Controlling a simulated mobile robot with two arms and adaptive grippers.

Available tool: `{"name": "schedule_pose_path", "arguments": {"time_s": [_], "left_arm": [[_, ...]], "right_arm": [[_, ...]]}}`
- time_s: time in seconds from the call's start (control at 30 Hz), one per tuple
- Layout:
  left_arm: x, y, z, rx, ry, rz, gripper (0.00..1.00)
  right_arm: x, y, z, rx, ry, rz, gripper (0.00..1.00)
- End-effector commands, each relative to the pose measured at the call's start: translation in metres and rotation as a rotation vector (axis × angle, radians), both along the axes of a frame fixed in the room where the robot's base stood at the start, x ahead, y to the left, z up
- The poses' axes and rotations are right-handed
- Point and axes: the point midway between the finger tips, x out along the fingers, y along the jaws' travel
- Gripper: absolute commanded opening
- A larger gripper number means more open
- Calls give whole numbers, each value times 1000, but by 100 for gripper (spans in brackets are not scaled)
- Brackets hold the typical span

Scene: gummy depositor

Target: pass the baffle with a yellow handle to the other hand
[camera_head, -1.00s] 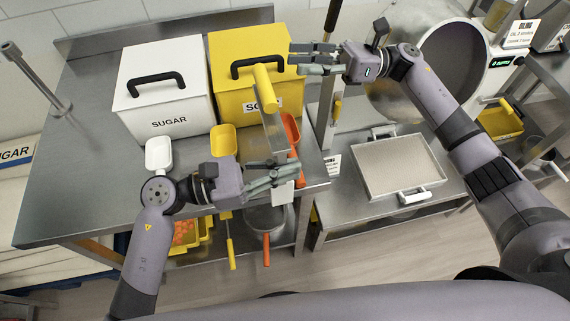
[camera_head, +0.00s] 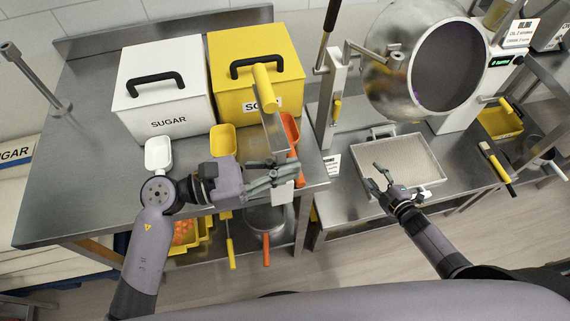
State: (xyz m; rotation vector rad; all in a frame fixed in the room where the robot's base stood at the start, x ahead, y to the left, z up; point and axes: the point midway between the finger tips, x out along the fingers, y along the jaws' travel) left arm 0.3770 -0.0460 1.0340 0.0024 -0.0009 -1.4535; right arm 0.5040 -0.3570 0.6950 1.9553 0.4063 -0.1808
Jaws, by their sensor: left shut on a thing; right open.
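The baffle (camera_head: 273,132) is a narrow grey plate with a yellow handle (camera_head: 265,88) on top. It stands upright, handle up, in front of the yellow box. My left gripper (camera_head: 284,172) is shut on its lower end, above the front right corner of the left table; the fingers hide part of that end. My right gripper (camera_head: 376,178) is open and empty, to the right of the baffle and well apart from it, over the left front part of the pale tray.
The pale tray (camera_head: 443,178) lies on the right table, below a round steel drum (camera_head: 382,85). A metal post (camera_head: 329,105) stands between baffle and drum. White (camera_head: 150,105) and yellow (camera_head: 228,103) boxes, scoops and an orange tool (camera_head: 291,130) crowd the left table.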

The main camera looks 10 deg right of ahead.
Motion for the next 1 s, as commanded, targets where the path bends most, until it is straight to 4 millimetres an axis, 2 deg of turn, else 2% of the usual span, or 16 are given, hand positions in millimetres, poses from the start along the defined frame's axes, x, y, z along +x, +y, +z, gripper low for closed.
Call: {"name": "schedule_pose_path", "arguments": {"time_s": [0.03, 0.2, 0.37, 0.5, 0.7, 0.8, 0.9, 1.0], "left_arm": [[0, 0, 1, -1, -1, 0, 0], [0, 0, 1, -1, -1, 0, 0], [0, 0, 1, -1, -2, 0, 0], [0, 0, 1, -1, -1, 0, 0], [0, 0, 1, -1, -2, 0, 0], [0, 0, 1, -1, -1, 0, 0], [0, 0, 1, -1, -1, 0, 0], [0, 0, 1, -1, -1, 0, 0]], "right_arm": [[-18, 3, -25, 43, 73, -49, 44], [-78, 12, -95, 170, 301, -214, 44], [-145, 27, -151, 271, 505, -367, 44], [-207, 46, -191, 348, 674, -503, 44], [-303, 78, -231, 431, 902, -696, 44], [-345, 93, -243, 458, 997, -782, 44], [-377, 106, -249, 477, 1070, -849, 44], [-401, 115, -253, 487, 1121, -897, 44]]}}
